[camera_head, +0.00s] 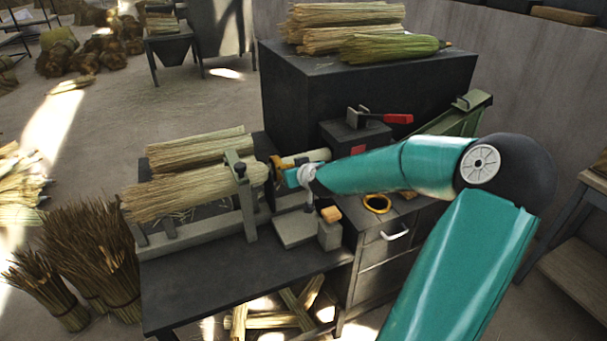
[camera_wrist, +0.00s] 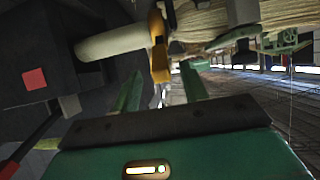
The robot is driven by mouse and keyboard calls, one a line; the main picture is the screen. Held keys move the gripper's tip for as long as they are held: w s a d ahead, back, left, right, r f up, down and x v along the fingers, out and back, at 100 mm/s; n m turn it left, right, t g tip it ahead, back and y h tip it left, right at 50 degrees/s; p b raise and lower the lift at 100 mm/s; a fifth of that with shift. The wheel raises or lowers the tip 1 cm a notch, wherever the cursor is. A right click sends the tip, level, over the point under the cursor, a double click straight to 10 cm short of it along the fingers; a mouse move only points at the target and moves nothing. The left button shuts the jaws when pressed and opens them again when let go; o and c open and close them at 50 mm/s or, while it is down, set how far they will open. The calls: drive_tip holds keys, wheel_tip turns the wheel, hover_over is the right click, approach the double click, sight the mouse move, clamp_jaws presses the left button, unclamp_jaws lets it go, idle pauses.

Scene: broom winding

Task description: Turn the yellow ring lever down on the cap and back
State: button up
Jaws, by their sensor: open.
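The yellow ring lever (camera_head: 274,168) sits at the right end of a straw bundle (camera_head: 185,192) clamped in the winding machine. In the wrist view the lever (camera_wrist: 158,55) hangs down from a pale handle (camera_wrist: 115,42), its lower end between or just beyond my open fingers. My gripper (camera_head: 291,178) is at the lever's right side in the head view, partly hidden by my own arm. In the wrist view my gripper (camera_wrist: 163,88) has its two green fingers apart. I cannot tell whether they touch the lever. The cap is not clearly distinguishable.
A small yellow ring (camera_head: 377,203) lies on the bench right of the machine. A box with a red-handled lever (camera_head: 397,118) stands behind my arm. A dark block (camera_head: 370,85) carries straw bundles. A post with an orange top (camera_head: 330,214) stands close below my gripper.

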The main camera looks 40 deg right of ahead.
drive_tip(key=v, duration=0.7)
drive_tip(key=shift+s+a+r, duration=0.15)
drive_tip(key=shift+s+r, duration=0.05)
drive_tip(key=shift+s, duration=0.15)
idle(0.4)
drive_tip(key=s+a+f+n+g+y, duration=0.1)
drive_tip(key=a+f+n+g, duration=0.2)
drive_tip(key=a, duration=0.4)
drive_tip(key=s+a+f+g+y, duration=0.1)
drive_tip(key=a+f+g, duration=0.2)
drive_tip(key=a+f, duration=0.35)
drive_tip(key=s+a+r+y, duration=0.1)
drive_tip(key=s+a+r, duration=1.6)
drive_tip(key=a, duration=0.1)
drive_tip(key=shift+s+g, duration=0.25)
drive_tip(key=shift+g, duration=0.05)
drive_tip(key=shift+a, duration=0.1)
